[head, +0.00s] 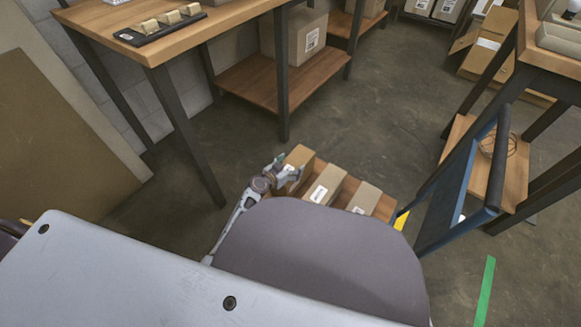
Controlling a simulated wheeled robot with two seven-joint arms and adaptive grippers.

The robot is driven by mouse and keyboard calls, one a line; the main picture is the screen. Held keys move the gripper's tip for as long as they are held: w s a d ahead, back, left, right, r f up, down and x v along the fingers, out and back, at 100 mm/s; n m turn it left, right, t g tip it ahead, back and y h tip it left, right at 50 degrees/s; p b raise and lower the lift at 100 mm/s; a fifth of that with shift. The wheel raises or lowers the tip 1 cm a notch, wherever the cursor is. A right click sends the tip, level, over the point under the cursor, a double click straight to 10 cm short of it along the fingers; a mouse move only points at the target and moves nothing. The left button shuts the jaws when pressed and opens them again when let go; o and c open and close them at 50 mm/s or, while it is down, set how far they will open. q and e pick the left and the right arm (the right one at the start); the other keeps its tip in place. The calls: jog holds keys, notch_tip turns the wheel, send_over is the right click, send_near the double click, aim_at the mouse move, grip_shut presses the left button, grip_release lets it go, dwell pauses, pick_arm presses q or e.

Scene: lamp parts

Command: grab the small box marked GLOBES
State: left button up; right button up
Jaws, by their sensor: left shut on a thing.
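Several small brown cardboard boxes stand in a row on a low wooden surface (385,208) near the middle of the head view. My left gripper (288,172) is at the leftmost box (300,156) and is shut on it. The middle box (325,184) has a white label, and the right box (364,198) also shows a label. The lettering is too small to read, so I cannot tell which box is marked GLOBES. My own grey body hides the near part of the row. My right gripper is not in view.
A workbench (210,25) with wooden pieces on a dark tray (160,26) stands at the upper left. A larger carton (297,38) sits on a low shelf behind. A blue handle frame (455,185) and a table (545,70) are on the right. Floor between is clear.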

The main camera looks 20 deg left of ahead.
pick_arm(q)
jog(key=shift+w+r+p, duration=0.1)
jog(key=shift+r+p, duration=1.8)
jog(key=shift+r, duration=2)
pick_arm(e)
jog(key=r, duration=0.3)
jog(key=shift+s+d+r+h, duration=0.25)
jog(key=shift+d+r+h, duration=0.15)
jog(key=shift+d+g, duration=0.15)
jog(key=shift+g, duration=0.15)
